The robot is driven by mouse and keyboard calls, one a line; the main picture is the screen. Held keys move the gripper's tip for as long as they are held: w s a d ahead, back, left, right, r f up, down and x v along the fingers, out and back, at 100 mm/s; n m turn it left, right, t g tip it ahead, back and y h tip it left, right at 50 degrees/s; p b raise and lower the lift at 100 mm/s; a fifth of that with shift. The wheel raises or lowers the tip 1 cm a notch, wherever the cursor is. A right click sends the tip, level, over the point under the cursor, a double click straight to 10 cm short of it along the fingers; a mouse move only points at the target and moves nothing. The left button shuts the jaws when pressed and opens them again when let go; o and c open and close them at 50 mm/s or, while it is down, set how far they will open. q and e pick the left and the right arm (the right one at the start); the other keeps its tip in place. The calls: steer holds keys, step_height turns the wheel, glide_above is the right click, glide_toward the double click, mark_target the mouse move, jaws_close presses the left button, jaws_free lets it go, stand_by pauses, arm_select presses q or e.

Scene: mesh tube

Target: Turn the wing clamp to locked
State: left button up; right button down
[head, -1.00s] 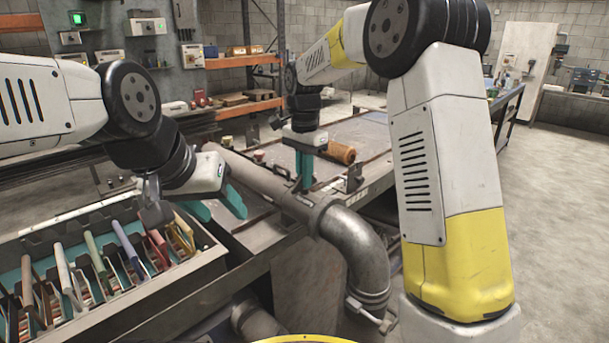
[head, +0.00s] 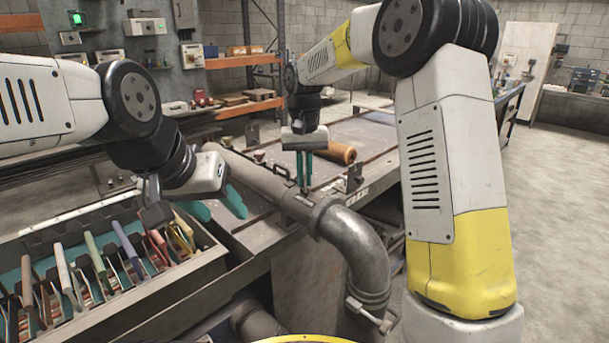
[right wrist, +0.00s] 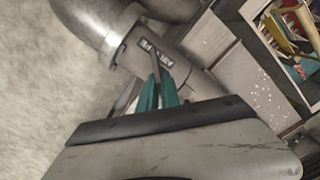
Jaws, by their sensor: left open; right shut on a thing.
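My right gripper (head: 304,187) points down at the grey metal pipe (head: 262,180), just before its elbow. In the right wrist view its teal fingers (right wrist: 159,84) are shut on a thin metal wing, which looks like the wing clamp (right wrist: 155,59), standing on the pipe beside a dark label. The fingers hide most of the clamp, and I cannot read its locked or unlocked position. My left gripper (head: 222,204) is open and empty, with teal fingers apart above the right end of the tool rack.
The rack (head: 190,262) at lower left holds several coloured-handled tools. The pipe elbow (head: 362,240) bends down past the table edge to a fitting with a small handle (head: 372,317). An orange-brown roll (head: 342,152) lies on the table behind my right gripper. Open floor lies at right.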

steer(key=n, duration=0.4)
steer(key=shift+n, duration=1.8)
steer(key=c, duration=1.6)
jaws_free()
steer(key=shift+o, duration=0.2)
steer(key=shift+r, duration=3.95)
